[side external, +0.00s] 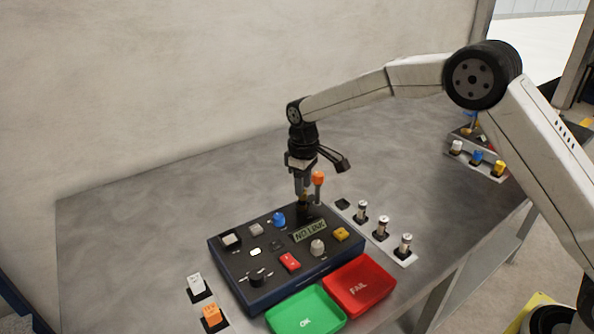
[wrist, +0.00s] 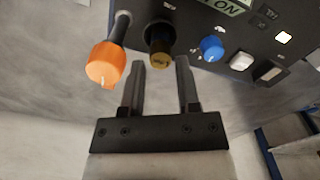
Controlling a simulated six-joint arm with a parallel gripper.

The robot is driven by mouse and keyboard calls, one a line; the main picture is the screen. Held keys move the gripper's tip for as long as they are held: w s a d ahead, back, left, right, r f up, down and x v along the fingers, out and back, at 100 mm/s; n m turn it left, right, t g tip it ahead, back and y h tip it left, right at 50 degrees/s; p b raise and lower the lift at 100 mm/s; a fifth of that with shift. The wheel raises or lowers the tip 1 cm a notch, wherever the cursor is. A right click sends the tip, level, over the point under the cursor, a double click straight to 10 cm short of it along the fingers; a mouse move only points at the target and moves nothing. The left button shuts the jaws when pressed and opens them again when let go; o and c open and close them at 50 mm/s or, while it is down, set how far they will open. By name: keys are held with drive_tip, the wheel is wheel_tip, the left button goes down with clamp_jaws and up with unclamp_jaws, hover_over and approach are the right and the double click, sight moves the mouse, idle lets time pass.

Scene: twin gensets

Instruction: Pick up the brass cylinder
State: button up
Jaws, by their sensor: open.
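The brass cylinder (wrist: 160,58) shows in the wrist view as a short dark-gold knob-like piece standing on the black panel (wrist: 205,20). In the side external view only a small brownish bit of it (side external: 304,197) shows at the panel's back edge, mostly hidden by the fingers. My gripper (wrist: 160,66) is open, with one fingertip on each side of the cylinder's end in the picture. I cannot tell whether the fingers touch it. In the side external view my gripper (side external: 302,196) points down at the panel's back edge.
An orange-topped lever (side external: 318,178) stands close beside my gripper, and also shows in the wrist view (wrist: 105,63). A blue knob (side external: 279,219) is on the other side. Green (side external: 306,309) and red (side external: 360,286) trays sit in front. The table behind is clear.

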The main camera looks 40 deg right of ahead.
sight(303, 201)
drive_tip(key=shift+f, duration=1.4)
clamp_jaws()
